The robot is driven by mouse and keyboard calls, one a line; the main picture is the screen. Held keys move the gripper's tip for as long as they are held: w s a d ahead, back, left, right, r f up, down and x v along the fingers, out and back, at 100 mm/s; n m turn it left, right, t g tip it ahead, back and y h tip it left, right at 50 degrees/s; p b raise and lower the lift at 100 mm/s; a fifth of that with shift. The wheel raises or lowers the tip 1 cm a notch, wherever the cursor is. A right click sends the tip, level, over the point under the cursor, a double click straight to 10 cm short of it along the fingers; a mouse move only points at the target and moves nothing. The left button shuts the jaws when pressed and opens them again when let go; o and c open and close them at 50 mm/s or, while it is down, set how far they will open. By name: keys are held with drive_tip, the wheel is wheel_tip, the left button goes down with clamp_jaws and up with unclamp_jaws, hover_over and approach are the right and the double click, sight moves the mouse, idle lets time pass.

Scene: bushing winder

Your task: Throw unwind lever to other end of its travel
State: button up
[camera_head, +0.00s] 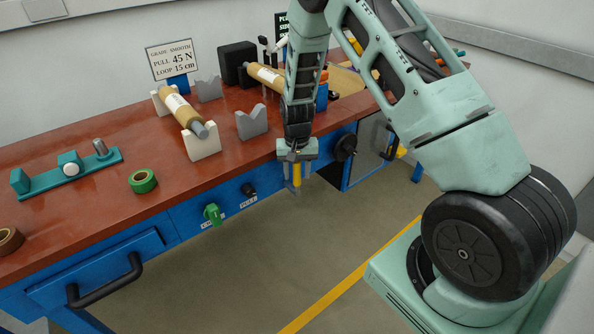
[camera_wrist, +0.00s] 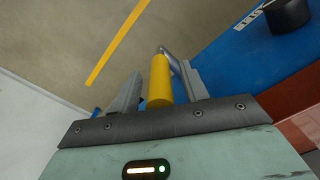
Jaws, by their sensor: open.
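The yellow lever grip (camera_wrist: 159,82), which I take to be the unwind lever, is a smooth cylinder on a grey metal arm at the blue front of the bench. In the wrist view it stands between the two fingers of my gripper (camera_wrist: 161,72). The fingers are open, one on each side of it; I cannot tell whether either touches it. In the head view my gripper (camera_head: 298,186) points down in front of the bench's blue front. A strip of yellow shows between its fingers, and the lever's pivot is hidden.
A black round knob (camera_head: 346,146) is on the bench front just right of my gripper. A green knob (camera_head: 212,213) and a small black knob (camera_head: 248,190) are to the left. The red bench top (camera_head: 95,210) holds cradles and rolls. Open floor lies in front.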

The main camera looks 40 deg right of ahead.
clamp_jaws()
drive_tip(key=shift+d, duration=0.15)
drive_tip(key=d+f+y+b, duration=0.3)
drive_tip(key=d+y+b, duration=0.3)
drive_tip(key=y, duration=0.4)
drive_tip(key=shift+w+d+f, duration=0.15)
drive_tip(key=shift+d+f, duration=0.1)
drive_tip(key=shift+d, duration=0.3)
idle(0.3)
unclamp_jaws()
